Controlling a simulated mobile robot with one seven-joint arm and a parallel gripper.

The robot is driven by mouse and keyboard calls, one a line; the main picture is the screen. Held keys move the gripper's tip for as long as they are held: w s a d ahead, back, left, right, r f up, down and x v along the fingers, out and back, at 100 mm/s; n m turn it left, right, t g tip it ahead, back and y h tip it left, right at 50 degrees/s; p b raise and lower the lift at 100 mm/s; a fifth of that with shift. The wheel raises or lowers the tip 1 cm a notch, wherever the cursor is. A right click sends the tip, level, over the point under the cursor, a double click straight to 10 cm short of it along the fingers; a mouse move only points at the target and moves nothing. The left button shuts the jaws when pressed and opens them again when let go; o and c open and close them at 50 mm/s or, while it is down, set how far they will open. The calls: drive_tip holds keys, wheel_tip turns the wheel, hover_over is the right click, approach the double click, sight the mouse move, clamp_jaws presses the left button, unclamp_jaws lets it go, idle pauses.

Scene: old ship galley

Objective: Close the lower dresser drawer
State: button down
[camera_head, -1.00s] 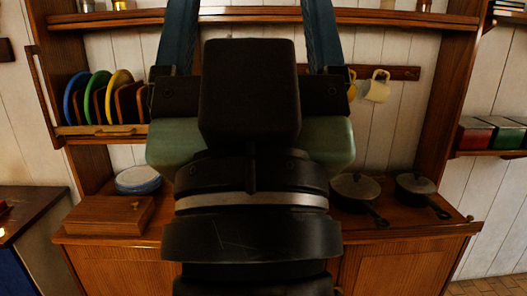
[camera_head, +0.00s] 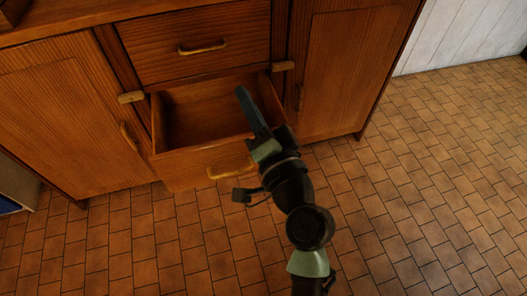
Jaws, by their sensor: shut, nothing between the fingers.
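The lower dresser drawer (camera_head: 178,168) stands pulled out from the dresser, with its empty wooden inside showing. Its pale bar handle (camera_head: 230,168) is on the front panel, partly beside my arm. My gripper (camera_head: 242,92) is shut and empty. Its dark blue fingers reach over the right part of the open drawer, pointing toward the dresser. I cannot tell whether the fingertips are inside the drawer or above it, or whether they touch it.
The upper drawer (camera_head: 200,62) is shut above. Cupboard doors (camera_head: 62,125) flank the drawers and look closed. Wooden latch blocks (camera_head: 131,97) sit beside the opening. The tiled floor (camera_head: 420,170) is clear in front and to the right.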

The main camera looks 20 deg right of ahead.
drive_tip(key=s+d+f+m+g+h+b, duration=0.1)
drive_tip(key=s+d+f+m+b, duration=0.25)
drive_tip(key=f, duration=0.95)
drive_tip(key=s+d+f+m+h+b, duration=0.25)
drive_tip(key=f+m+b, duration=0.25)
drive_tip(key=f, duration=0.7)
drive_tip(key=w, duration=1.3)
drive_tip(key=shift+a+y+b, duration=0.35)
drive_tip(key=shift+a+b, duration=0.1)
drive_tip(key=shift+w+n, duration=0.2)
drive_tip(key=shift+n, duration=0.05)
